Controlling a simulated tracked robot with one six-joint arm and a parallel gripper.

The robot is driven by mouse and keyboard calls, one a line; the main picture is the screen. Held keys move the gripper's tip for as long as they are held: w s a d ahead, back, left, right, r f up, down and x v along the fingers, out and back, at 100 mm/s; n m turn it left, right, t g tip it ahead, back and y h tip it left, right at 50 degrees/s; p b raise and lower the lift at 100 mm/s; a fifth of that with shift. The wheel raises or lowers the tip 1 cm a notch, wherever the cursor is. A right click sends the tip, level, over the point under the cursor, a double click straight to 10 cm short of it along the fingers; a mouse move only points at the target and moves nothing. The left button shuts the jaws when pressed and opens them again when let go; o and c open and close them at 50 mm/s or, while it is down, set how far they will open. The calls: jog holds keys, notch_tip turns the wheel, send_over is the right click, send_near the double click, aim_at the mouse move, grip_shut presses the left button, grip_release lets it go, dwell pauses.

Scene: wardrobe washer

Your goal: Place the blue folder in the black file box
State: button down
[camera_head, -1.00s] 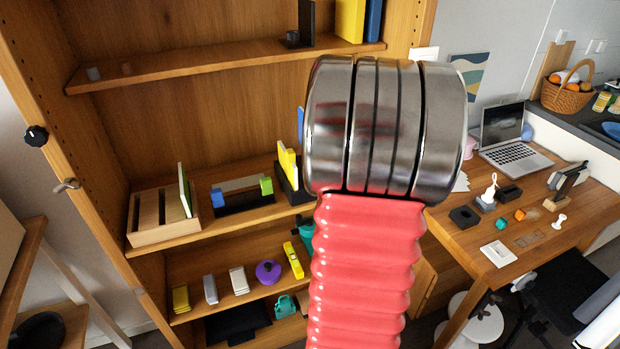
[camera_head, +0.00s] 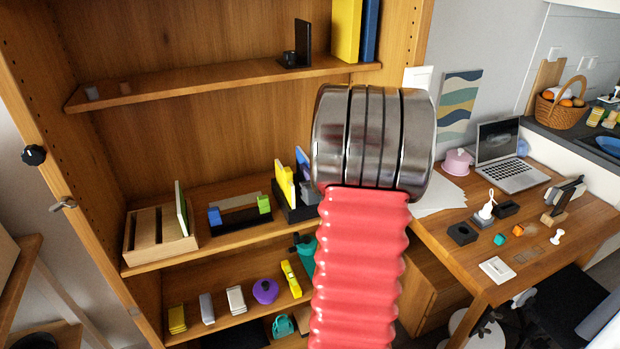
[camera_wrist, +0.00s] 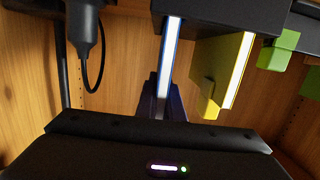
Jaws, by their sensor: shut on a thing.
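The blue folder (camera_wrist: 168,60) is in my gripper (camera_wrist: 162,98), whose fingers are shut on it in the wrist view. That view is upside down, with the black file box (camera_wrist: 215,12) along its top. The folder's far end overlaps the box; I cannot tell whether it rests on the bottom. In the head view the blue folder (camera_head: 302,160) shows upright beside a yellow folder (camera_head: 284,184) standing in the black file box (camera_head: 290,214). The yellow folder also shows in the wrist view (camera_wrist: 225,70), apart from the blue one. My arm hides the box's right side.
Left of the box are a black holder with blue and green ends (camera_head: 238,217) and a wooden divider box (camera_head: 160,240). A shelf (camera_head: 215,80) runs above. A desk with a laptop (camera_head: 510,165) stands at right.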

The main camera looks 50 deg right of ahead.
jog(key=shift+f, duration=1.4)
jog(key=c, duration=1.9)
grip_release()
jog(key=shift+f, duration=0.1)
jog(key=v, duration=1.2)
